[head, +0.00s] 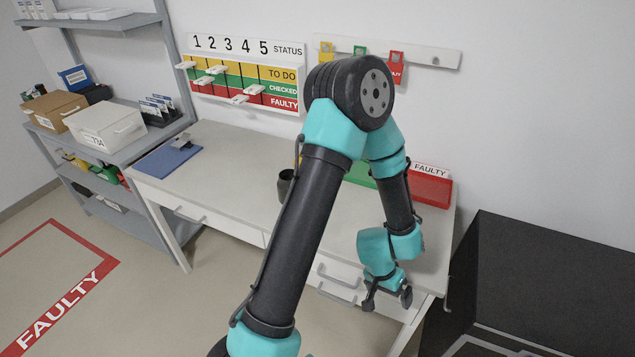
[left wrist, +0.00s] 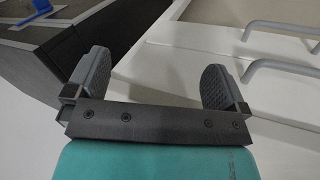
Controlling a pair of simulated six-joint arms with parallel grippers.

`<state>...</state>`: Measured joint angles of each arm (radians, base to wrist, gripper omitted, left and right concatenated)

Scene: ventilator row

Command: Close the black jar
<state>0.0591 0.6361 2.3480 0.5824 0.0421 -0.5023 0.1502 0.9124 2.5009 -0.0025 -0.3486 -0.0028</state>
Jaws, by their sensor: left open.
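A small dark, cup-like container (head: 285,185) stands on the white bench, partly hidden by my left arm. I cannot tell whether it is the black jar, and no lid shows clearly. My left gripper (head: 387,297) hangs at the bench's front right edge, well to the right of the dark container. In the left wrist view my left gripper (left wrist: 157,82) is open, with nothing between its fingers. My right gripper is not in view.
White drawers with grey handles (head: 338,278) front the bench. A red FAULTY tray (head: 430,188) and a mostly hidden green one stand at the back right. A black cabinet (head: 550,285) is to the right. A blue clipboard (head: 167,161) lies at the left.

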